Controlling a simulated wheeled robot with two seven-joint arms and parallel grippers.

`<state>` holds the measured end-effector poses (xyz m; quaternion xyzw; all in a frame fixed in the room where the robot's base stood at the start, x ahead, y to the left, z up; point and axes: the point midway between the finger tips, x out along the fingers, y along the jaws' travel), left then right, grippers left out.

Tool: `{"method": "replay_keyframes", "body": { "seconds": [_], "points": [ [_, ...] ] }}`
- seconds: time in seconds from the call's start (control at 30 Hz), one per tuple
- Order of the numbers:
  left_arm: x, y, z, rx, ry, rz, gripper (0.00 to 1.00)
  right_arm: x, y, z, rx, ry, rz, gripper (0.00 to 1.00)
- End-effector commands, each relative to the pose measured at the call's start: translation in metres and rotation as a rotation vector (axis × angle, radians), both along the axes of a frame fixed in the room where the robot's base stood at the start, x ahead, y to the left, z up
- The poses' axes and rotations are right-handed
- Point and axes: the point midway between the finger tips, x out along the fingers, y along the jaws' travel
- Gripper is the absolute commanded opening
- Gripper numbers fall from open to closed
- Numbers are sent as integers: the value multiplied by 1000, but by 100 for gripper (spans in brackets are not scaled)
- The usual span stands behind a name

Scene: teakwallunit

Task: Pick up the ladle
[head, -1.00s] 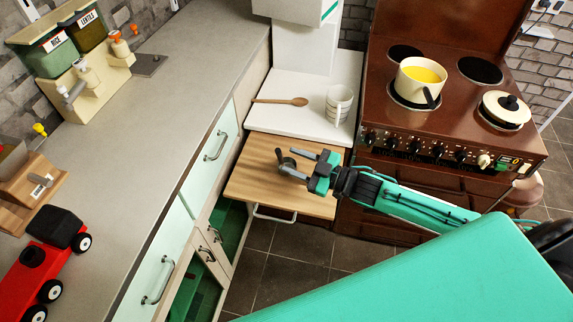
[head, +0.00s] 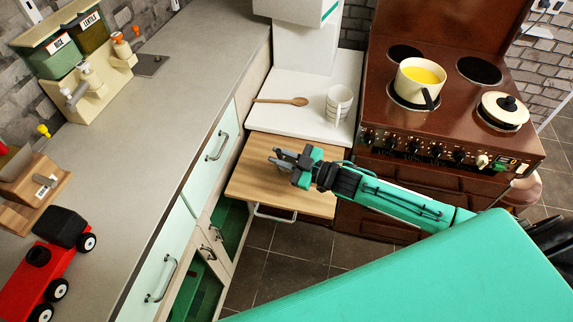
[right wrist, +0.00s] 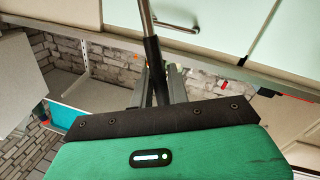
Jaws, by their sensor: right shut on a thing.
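My right gripper (head: 283,157) is over the wooden pull-out board (head: 258,187), its fingers pointing left. It is shut on the ladle, whose metal shaft and dark handle (right wrist: 153,50) run between the fingers in the right wrist view. In the head view the ladle is small and hard to tell apart from the fingers, and its bowl cannot be made out clearly. The right wrist view cuts off the ladle's far end. My left gripper is not in view.
A wooden spoon (head: 283,101) and a white cup (head: 338,103) are on the white counter (head: 300,122) behind the board. The brown stove (head: 452,110) carries a yellow-filled pot (head: 419,80) and a lidded pan (head: 503,109). A red toy truck (head: 50,265) is on the grey worktop (head: 150,150).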

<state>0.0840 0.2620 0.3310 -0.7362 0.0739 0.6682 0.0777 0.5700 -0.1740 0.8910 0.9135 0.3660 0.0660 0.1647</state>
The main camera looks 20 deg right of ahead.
Motion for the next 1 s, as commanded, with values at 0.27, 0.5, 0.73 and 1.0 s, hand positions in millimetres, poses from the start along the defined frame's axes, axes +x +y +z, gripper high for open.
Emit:
{"method": "replay_keyframes", "body": {
  "seconds": [0.27,0.5,0.73,1.0],
  "points": [
    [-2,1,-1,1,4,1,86,0,0,5,0,-3,1,0],
    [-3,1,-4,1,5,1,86,0,-1,40,-1,-7,3,0],
    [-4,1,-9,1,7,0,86,0,0,111,-3,-9,3,0],
    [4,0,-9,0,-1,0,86,0,0,176,-2,-5,1,0]
  ]
}}
